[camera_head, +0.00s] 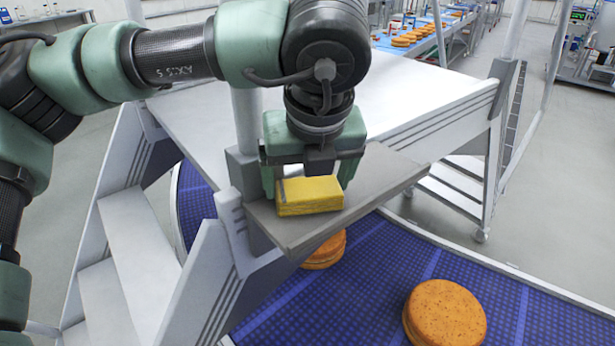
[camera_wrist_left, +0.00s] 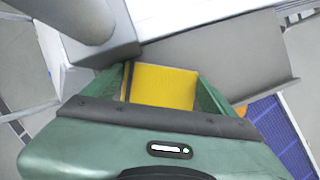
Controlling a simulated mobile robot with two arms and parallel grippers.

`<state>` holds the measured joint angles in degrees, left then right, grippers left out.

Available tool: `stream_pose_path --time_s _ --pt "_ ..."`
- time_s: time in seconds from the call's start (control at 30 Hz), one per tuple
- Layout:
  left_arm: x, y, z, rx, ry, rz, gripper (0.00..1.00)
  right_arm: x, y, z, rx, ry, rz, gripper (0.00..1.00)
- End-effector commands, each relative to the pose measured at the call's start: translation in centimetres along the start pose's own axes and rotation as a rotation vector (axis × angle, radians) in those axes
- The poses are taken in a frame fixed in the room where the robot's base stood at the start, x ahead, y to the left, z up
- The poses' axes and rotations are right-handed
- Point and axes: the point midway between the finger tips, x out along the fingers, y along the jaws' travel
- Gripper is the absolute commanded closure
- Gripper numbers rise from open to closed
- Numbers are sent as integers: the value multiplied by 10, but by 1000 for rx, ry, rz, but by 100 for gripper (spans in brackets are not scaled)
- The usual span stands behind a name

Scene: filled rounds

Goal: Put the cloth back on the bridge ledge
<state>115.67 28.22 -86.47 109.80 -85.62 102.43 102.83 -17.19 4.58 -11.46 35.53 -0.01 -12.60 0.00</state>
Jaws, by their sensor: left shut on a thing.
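The cloth (camera_head: 310,196) is a yellow folded block. My left gripper (camera_head: 312,190) points down and is shut on it, one finger on each side. The bridge ledge (camera_head: 385,180) is a grey flat shelf on the near side of the white bridge. The cloth is at the left part of the ledge; I cannot tell whether it touches the surface. In the left wrist view the cloth (camera_wrist_left: 163,86) sits between the green fingers, with the ledge (camera_wrist_left: 225,65) behind it. My right gripper is not in view.
A white post (camera_head: 246,120) stands close to the left of the gripper. A blue conveyor (camera_head: 380,270) runs under the bridge, with a round orange cake (camera_head: 445,312) on it and another (camera_head: 326,250) partly under the ledge. White steps (camera_head: 135,240) lie at left. The ledge's right part is bare.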

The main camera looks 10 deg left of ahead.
Motion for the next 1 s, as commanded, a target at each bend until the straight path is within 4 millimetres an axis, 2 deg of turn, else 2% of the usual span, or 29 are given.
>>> stream_pose_path --time_s 0.03,0.07,0.1,0.33,0.43,0.5,0.8,1.0 --pt "2 0 -1 0 0 0 51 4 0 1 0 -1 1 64" --pt "1 0 0 0 0 0 5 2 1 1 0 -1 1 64" --pt "0 0 0 0 0 0 0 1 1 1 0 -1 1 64" --pt "0 0 0 0 0 0 0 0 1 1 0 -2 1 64" --pt "-5 0 2 0 0 1 0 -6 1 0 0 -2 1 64" --pt "-9 -1 1 -1 -3 -1 0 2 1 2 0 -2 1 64" --pt "-73 -1 0 -2 -4 -2 0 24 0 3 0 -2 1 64" --pt "-108 0 1 -2 -2 0 0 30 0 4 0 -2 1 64"
